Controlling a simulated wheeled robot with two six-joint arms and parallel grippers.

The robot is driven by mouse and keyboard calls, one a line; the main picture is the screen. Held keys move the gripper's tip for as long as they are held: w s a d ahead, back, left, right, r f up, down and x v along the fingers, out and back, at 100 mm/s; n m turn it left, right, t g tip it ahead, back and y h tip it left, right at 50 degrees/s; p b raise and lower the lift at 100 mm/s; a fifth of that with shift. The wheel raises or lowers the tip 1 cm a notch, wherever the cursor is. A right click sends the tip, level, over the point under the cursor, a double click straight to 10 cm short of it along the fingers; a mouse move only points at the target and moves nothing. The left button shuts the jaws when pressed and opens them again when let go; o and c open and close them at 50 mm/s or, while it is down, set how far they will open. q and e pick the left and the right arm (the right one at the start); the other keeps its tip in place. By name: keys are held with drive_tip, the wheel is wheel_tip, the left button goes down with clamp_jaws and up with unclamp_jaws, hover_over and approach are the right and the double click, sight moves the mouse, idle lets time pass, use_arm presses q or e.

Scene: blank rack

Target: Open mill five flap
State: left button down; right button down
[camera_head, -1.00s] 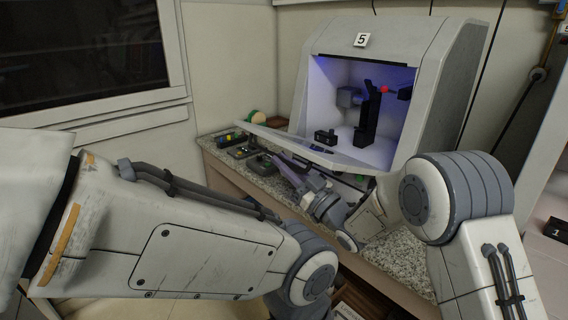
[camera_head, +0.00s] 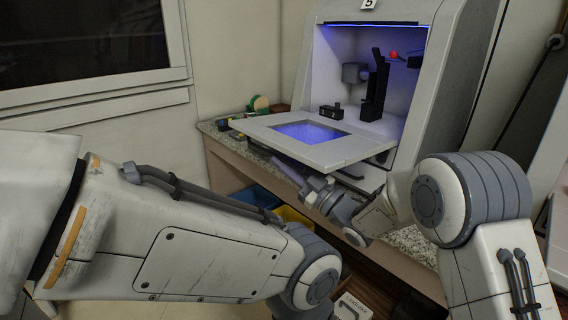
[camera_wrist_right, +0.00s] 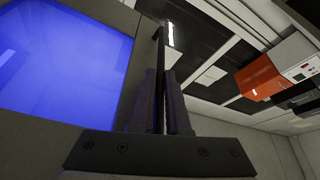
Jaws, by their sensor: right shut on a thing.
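Mill five (camera_head: 452,75) is a grey-white cabinet with a 5 label at its top. Its flap (camera_head: 262,128) is swung down and out, lying nearly level, with a blue-lit window (camera_head: 308,133). My right gripper (camera_head: 287,170) is at the flap's near edge, with its fingertips partly hidden beneath it. In the right wrist view, my right gripper's fingers (camera_wrist_right: 161,85) are closed on a thin dark bar, which looks like the flap's handle (camera_wrist_right: 160,45), beside the blue window. My left arm crosses the lower left; its gripper is out of view.
Inside the lit mill are a dark upright fixture (camera_head: 376,85), a small black block (camera_head: 331,112) and a red knob (camera_head: 394,55). A speckled counter (camera_head: 415,243) runs below the mill. Blue (camera_head: 255,196) and yellow (camera_head: 293,217) bins sit below the counter's front.

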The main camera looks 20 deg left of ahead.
drive_tip(key=shift+r, duration=0.1)
drive_tip(key=c, duration=0.9)
unclamp_jaws()
drive_tip(key=shift+d, duration=0.1)
drive_tip(key=v, duration=1)
drive_tip(key=shift+s+d+b, duration=0.1)
drive_tip(key=shift+d+b, duration=0.05)
drive_tip(key=shift+b, duration=0.15)
